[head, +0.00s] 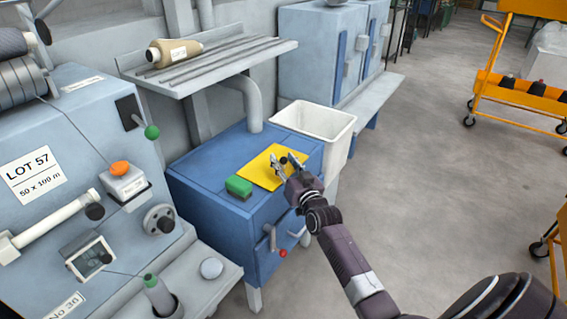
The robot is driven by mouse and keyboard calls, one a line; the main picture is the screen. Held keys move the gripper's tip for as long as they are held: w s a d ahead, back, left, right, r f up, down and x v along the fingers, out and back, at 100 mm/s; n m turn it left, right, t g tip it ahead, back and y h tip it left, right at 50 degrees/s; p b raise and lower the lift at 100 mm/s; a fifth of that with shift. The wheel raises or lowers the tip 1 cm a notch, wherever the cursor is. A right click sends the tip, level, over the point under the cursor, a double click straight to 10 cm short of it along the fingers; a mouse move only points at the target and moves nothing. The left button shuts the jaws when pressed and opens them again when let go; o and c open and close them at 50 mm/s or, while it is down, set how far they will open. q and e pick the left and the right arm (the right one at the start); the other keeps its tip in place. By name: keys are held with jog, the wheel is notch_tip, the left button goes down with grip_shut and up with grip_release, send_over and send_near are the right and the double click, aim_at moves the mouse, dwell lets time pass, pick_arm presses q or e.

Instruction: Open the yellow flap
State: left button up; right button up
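The yellow flap (256,172) lies flat on the top of a blue cabinet (206,173) in the head view. My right gripper (283,163) is over the right part of the flap. Its two fingers are spread apart, and a small dark spot, perhaps a knob, shows between them. I cannot tell whether the fingers touch the flap. The gripper hides part of the flap's right edge. My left gripper is out of view.
The LOT 57 machine (85,130) is at left. Floor at right is open, with orange trolleys (520,85).

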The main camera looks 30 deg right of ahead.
jog(key=shift+w, duration=0.1)
jog(key=shift+c, duration=0.6)
grip_shut()
jog(key=shift+r, duration=0.1)
